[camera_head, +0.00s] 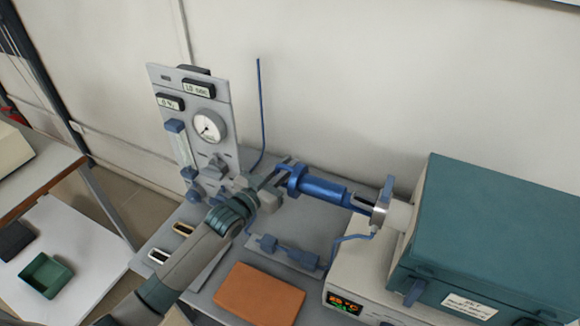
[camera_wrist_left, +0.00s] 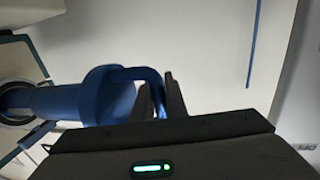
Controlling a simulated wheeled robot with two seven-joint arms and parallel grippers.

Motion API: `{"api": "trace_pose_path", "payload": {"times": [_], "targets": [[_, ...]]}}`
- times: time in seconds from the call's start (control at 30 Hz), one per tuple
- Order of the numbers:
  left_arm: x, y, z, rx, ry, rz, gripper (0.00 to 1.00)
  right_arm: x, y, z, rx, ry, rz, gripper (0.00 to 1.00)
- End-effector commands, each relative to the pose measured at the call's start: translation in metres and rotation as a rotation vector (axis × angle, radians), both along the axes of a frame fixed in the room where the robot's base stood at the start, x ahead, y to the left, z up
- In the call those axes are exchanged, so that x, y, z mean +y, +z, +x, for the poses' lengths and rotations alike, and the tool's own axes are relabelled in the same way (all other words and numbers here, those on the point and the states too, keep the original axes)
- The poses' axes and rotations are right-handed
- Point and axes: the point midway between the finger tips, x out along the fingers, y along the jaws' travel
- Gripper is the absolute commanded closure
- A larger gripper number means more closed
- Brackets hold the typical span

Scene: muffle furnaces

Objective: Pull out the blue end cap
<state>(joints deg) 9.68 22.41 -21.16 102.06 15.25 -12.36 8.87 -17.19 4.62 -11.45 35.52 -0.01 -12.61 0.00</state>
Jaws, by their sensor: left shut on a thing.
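The blue end cap (camera_head: 321,189) is a blue cylinder with a wider flange and a loop handle at its left end. In the head view it lies in line with the metal-ringed tube mouth (camera_head: 378,213) of the furnace (camera_head: 490,240). My left gripper (camera_head: 284,174) is shut on the handle at the cap's left end. In the left wrist view the cap (camera_wrist_left: 75,100) runs leftward to a round opening, and the jaws (camera_wrist_left: 162,98) pinch its loop handle. Whether part of the cap is still inside the tube is hidden. My right gripper is out of view.
A gas panel (camera_head: 195,125) with a gauge stands behind my left arm. An orange-brown block (camera_head: 259,292) lies on the grey bench in front. Blue fittings (camera_head: 283,250) and a thin blue pipe (camera_head: 260,115) are near the cap. A green tray (camera_head: 46,275) sits at lower left.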

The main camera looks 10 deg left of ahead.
Motion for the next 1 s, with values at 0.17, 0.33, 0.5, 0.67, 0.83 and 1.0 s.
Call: {"api": "trace_pose_path", "payload": {"times": [0.17, 0.33, 0.5, 0.67, 0.83, 1.0], "targets": [[0.000, 0.001, 0.000, -0.002, 0.000, -0.001, 0.73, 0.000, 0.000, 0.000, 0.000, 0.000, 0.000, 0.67], [0.000, 0.001, 0.000, -0.001, 0.000, 0.000, 0.69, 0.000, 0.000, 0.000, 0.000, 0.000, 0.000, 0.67], [0.000, 0.000, 0.000, -0.001, 0.000, 0.000, 0.69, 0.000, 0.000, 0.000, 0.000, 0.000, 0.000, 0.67], [0.002, -0.002, -0.006, 0.001, 0.000, 0.000, 0.69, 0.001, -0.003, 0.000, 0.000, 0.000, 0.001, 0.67], [0.009, -0.002, -0.021, 0.000, 0.000, 0.000, 0.69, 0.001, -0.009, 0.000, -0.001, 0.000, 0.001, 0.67], [0.020, -0.004, -0.048, 0.001, 0.000, 0.001, 0.69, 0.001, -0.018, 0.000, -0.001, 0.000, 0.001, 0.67]]}}
